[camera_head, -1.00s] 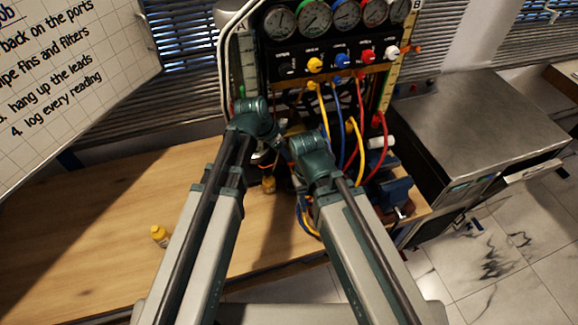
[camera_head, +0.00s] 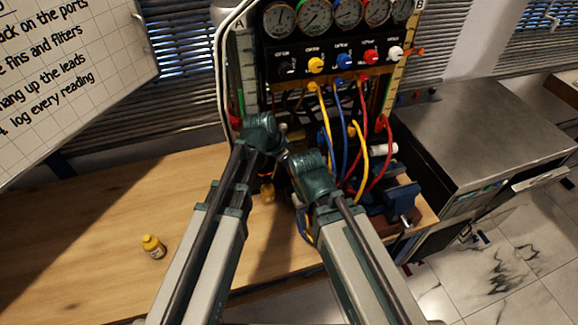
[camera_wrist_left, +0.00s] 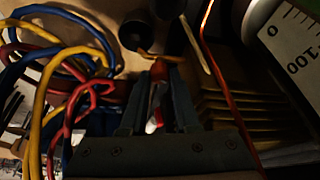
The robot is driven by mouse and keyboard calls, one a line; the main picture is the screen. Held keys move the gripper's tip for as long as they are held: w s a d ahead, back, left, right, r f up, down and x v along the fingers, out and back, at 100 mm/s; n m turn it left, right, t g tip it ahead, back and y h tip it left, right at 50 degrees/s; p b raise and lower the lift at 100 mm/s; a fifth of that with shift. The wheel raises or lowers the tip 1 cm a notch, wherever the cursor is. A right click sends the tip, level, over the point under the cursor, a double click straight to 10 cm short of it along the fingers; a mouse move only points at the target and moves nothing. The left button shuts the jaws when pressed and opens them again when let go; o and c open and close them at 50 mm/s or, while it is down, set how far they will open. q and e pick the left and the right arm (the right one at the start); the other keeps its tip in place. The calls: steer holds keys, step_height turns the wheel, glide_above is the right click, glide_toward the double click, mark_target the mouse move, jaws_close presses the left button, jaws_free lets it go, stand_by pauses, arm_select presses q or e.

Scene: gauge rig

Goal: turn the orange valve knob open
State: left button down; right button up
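A small orange knob (camera_head: 417,51) sticks out at the right edge of the gauge panel (camera_head: 330,48), beside the yellow scale strip marked B. It looks like the valve knob, but its turn position is too small to tell. Both my arms reach toward the panel's lower part, well below and left of this knob. In the left wrist view, my left gripper's (camera_wrist_left: 158,80) fingers stand apart. Something red shows between or behind them; I see no clear grip on it. My right gripper is mostly hidden behind its dark green wrist, and its fingers cannot be made out.
Yellow, blue and red leads (camera_head: 363,140) hang below a row of coloured knobs. A blue vise (camera_head: 392,195) sits on the bench's right end. A metal-topped cabinet (camera_head: 480,115) is at right.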

arm_select(q)
steer(key=shift+s, duration=0.1)
steer(key=shift+n+t, duration=0.4)
steer(key=shift+n, duration=0.6)
steer(key=shift+d+n+t+y, duration=0.15)
steer(key=shift+n+y, duration=0.25)
steer(key=shift+n, duration=0.5)
steer(key=shift+a+n+t+y, duration=0.15)
steer(key=shift+n+y, duration=0.25)
steer(key=shift+n, duration=0.5)
steer(key=shift+d, duration=0.1)
steer(key=c, duration=0.9)
jaws_free()
